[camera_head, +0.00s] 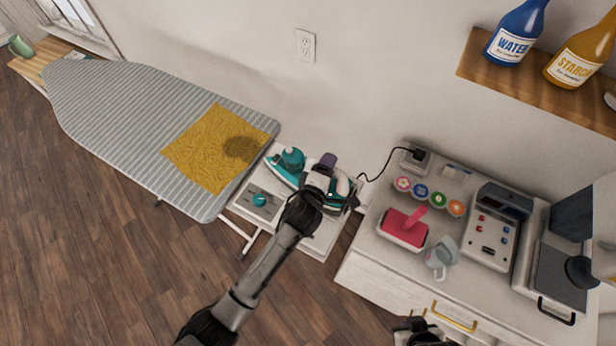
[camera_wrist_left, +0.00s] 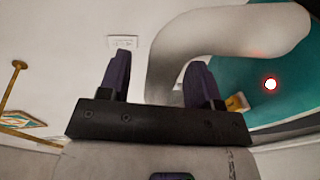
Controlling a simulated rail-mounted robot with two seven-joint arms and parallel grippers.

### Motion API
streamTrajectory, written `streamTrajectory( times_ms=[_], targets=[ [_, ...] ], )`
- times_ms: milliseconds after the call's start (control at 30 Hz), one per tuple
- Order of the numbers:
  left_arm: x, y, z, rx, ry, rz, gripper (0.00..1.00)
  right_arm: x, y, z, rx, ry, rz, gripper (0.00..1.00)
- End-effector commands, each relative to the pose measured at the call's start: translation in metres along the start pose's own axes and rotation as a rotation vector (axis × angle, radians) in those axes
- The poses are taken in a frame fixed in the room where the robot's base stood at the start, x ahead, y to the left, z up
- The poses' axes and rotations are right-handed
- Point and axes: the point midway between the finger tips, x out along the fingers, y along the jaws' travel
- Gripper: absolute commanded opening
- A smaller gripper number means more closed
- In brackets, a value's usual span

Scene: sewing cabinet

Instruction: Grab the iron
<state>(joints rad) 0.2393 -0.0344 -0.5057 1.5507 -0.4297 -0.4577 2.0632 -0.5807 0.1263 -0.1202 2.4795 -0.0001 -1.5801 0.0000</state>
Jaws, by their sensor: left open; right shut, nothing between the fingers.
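The teal and white iron (camera_head: 283,168) stands on a white shelf at the ironing board's right end. My left gripper (camera_head: 328,166) is over its right part and hides some of it. In the left wrist view the left gripper (camera_wrist_left: 160,70) is open, with a purple finger on each side of the iron's pale curved handle (camera_wrist_left: 225,38). The fingers are apart, and I cannot tell whether either touches the handle. The teal body with a lit red lamp is at right there. Part of my right gripper (camera_head: 418,328) shows at the bottom edge, shut and empty.
A striped ironing board (camera_head: 120,110) with a yellow cloth (camera_head: 210,150) lies left. A black cord (camera_head: 378,170) runs from the iron area to a socket box (camera_head: 415,157). The right cabinet holds a red-topped box (camera_head: 404,229), a cup (camera_head: 441,258) and a machine (camera_head: 490,230).

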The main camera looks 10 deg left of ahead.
Motion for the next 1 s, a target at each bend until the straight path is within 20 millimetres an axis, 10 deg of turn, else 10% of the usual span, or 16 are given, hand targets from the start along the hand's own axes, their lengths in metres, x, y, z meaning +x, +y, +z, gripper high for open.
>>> streamTrajectory(
  times_ms=[500, 1000],
  targets=[
    [0.021, 0.000, 0.001, 0.000, 0.000, -0.001, 0.58, 0.001, -0.002, -0.001, 0.008, 0.002, -0.006, 0.00],
    [0.020, -0.001, 0.001, 0.000, 0.000, -0.001, 0.10, 0.001, -0.003, -0.001, 0.008, 0.003, -0.007, 0.00]
  ],
)
